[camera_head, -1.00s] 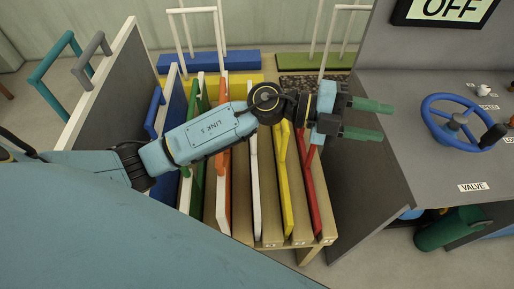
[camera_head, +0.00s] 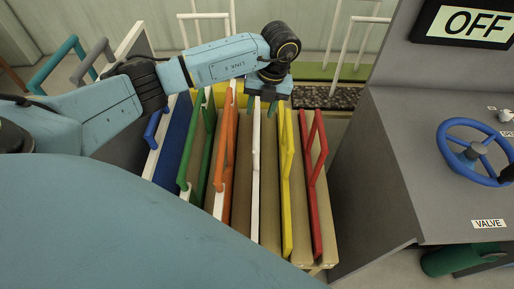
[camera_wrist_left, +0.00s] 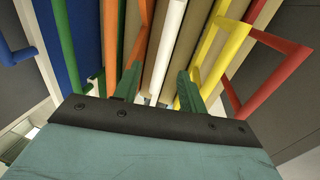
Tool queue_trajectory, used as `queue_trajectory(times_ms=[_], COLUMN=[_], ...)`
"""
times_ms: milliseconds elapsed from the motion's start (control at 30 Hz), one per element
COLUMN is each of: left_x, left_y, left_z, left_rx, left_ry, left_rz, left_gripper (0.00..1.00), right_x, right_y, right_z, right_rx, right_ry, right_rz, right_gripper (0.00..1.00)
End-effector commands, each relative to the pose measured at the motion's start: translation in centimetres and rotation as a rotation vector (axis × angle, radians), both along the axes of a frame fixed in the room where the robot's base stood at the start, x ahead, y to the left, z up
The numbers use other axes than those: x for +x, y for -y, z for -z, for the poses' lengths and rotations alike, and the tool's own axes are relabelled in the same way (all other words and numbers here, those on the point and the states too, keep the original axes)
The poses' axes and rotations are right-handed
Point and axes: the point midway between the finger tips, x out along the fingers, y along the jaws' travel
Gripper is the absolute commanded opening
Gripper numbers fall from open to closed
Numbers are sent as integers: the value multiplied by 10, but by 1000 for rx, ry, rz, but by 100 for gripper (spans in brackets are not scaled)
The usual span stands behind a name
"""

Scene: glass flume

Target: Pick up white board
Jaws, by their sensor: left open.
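The white board (camera_head: 256,190) stands on edge in the wooden rack, between the orange board (camera_head: 225,165) and the yellow board (camera_head: 287,180). My left gripper (camera_head: 262,106) points down over the far end of the white board, its two green fingers apart and empty. In the left wrist view the white board (camera_wrist_left: 168,50) runs between the open fingers (camera_wrist_left: 158,86), its near end just about level with the fingertips in the picture. I cannot tell the height gap between fingers and board. My right gripper is not in view.
Green (camera_head: 186,155), blue (camera_head: 152,130) and red (camera_head: 318,170) boards with handles stand in the same rack (camera_head: 328,245), close to the white one. A grey console with a blue valve wheel (camera_head: 443,140) stands to the right. A gravel bed (camera_head: 325,98) lies behind.

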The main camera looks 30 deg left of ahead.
Motion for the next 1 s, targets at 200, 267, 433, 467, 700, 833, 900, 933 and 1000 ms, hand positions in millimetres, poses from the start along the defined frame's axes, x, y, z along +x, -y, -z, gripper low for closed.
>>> queue_trajectory(times_ms=[200,267,433,467,700,833,900,933,1000], left_x=[-3,-4,-6,-6,-8,-8,-8,-8,-8], left_y=[-4,-5,-5,-5,-9,-9,-9,-9,-9], left_z=[31,34,51,56,85,88,87,87,87], left_rx=[-3,-3,-4,-3,-3,-4,-4,-4,-4], left_ry=[0,0,-3,-3,0,1,1,1,1], left_rz=[3,3,3,3,4,4,5,5,4], left_gripper=[42,42,42,42,42,42,42,42,38], right_x=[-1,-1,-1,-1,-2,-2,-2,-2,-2], right_y=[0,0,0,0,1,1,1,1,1], right_z=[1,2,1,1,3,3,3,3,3], right_rx=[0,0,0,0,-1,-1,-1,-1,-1], right_ry=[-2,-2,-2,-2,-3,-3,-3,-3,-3], right_rz=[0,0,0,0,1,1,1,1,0], right_gripper=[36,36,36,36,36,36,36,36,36])
